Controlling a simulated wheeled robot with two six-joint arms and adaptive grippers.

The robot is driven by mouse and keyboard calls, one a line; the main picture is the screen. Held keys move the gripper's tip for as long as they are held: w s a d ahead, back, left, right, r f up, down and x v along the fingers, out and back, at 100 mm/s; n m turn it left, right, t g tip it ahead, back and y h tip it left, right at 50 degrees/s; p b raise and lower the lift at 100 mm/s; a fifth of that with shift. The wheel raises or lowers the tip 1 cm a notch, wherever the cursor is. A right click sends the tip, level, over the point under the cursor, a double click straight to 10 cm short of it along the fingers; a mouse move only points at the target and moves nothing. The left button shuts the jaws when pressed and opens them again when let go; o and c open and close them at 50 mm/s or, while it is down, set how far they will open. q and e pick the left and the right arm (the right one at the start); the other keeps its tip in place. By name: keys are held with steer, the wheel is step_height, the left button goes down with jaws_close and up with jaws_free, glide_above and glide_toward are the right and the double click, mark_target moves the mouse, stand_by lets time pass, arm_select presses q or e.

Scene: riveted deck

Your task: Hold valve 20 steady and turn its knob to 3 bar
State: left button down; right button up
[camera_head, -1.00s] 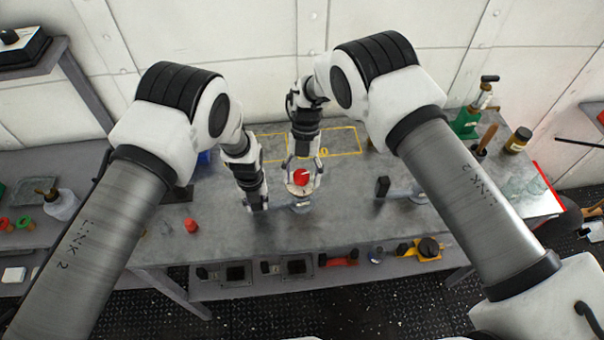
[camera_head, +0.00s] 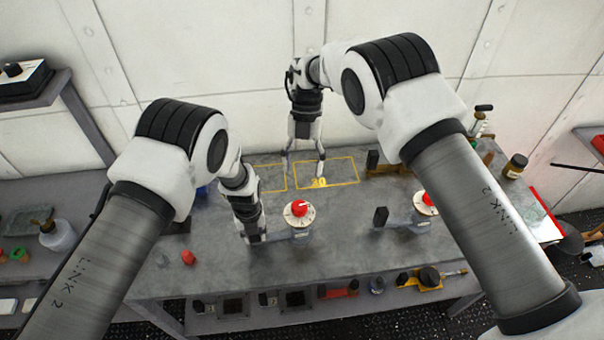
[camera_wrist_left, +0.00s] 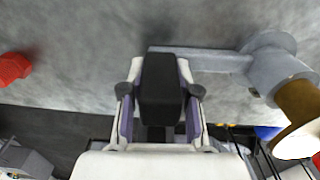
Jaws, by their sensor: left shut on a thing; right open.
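A valve with a red knob (camera_head: 299,207) on a pale round dial stands on the grey bench. The knob's white mark points to the right; the dial figures are too small to read. My left gripper (camera_head: 254,238) is shut on the black grip block (camera_wrist_left: 161,100) at the end of this valve's side arm (camera_wrist_left: 205,60). The valve body (camera_wrist_left: 272,64) and brass neck (camera_wrist_left: 298,102) show in the left wrist view. My right gripper (camera_head: 304,172) is open and empty, behind and above the knob, apart from it. The yellow number 20 (camera_head: 319,183) is on the bench behind the valve.
A second red-knobbed valve (camera_head: 424,200) with a black grip block (camera_head: 380,215) stands to the right, partly behind my right arm. A small red piece (camera_head: 188,257) lies left. The yellow-outlined area (camera_head: 340,170) looks clear.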

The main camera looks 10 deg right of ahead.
mark_target(300, 206)
steer(key=a+f+m+y, duration=0.1)
steer(key=m, duration=0.2)
steer(key=f+m+t+y, duration=0.1)
steer(key=f+m, duration=0.1)
steer(key=m, duration=0.1)
steer(key=s+a+f+m+t+y, duration=0.1)
steer(key=f+m, duration=0.1)
steer(key=shift+a+f+m, duration=0.2)
steer(key=shift+a+m, duration=0.1)
steer(key=shift+m, duration=0.1)
steer(key=s+d+m, duration=0.1)
steer(key=m, duration=0.1)
steer(key=s+d+m+t, duration=0.1)
steer(key=m, duration=0.1)
steer(key=s+d+m+t, duration=0.1)
steer(key=m, duration=0.1)
steer(key=shift+r+m, duration=0.1)
steer(key=shift+m, duration=0.2)
step_height(300, 206, up, 5)
steer(key=s+d+m+t, duration=0.2)
steer(key=m, duration=0.1)
steer(key=x, duration=1.1)
steer(key=shift+f, duration=0.3)
steer(key=shift+n, duration=0.3)
steer(key=c, duration=1.1)
